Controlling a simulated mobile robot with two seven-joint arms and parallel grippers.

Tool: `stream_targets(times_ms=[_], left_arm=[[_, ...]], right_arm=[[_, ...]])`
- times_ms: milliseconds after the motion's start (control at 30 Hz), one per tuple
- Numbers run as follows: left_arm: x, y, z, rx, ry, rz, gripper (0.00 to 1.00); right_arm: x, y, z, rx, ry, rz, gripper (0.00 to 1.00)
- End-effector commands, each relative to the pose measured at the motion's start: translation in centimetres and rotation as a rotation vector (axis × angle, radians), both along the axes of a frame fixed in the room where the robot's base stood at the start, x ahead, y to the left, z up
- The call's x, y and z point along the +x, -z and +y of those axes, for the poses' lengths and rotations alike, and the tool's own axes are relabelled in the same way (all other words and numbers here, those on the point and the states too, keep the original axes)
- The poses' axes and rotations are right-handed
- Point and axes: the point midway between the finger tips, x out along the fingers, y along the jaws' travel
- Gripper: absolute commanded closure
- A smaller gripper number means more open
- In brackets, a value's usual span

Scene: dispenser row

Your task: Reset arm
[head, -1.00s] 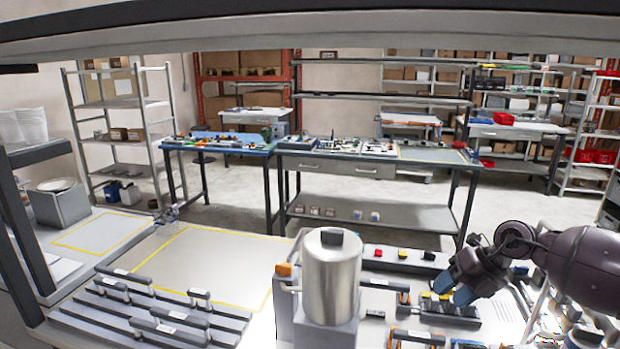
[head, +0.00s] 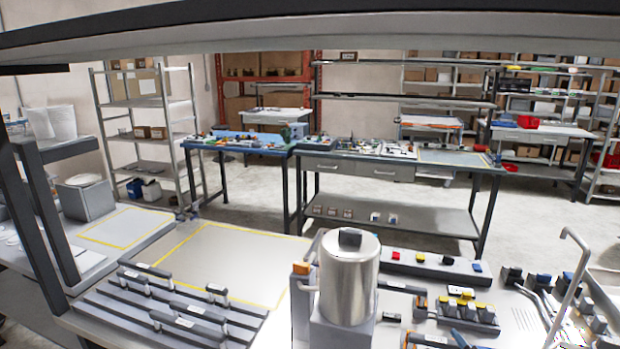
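Neither of my grippers shows in the head view, and no arm crosses the bench. In front of me is a workbench with a shiny metal cylinder (head: 348,277) on a grey base. To its right stands a grey block with yellow-topped parts (head: 466,312). Behind that is a dark bar with red, yellow and blue buttons (head: 433,264). Where my arms are is hidden from this view.
Dark rails with labelled clips (head: 165,305) lie at the front left. A yellow-outlined mat area (head: 215,255) behind them is bare. A bent grey tube (head: 570,285) rises at the right. A dark frame post (head: 40,215) stands at the left, and a beam crosses overhead.

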Motion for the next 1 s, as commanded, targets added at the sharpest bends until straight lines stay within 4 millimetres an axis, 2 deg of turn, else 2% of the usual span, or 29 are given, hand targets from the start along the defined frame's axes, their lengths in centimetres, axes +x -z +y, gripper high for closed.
stream_targets(times_ms=[200,400,700,1000], left_arm=[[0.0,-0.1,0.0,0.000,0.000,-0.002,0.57],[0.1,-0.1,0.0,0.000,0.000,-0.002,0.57],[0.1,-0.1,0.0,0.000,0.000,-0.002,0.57],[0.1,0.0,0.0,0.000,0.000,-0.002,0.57]], right_arm=[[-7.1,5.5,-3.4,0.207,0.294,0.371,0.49],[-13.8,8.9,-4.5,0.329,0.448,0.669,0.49],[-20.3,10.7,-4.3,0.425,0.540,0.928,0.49],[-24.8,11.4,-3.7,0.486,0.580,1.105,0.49]])
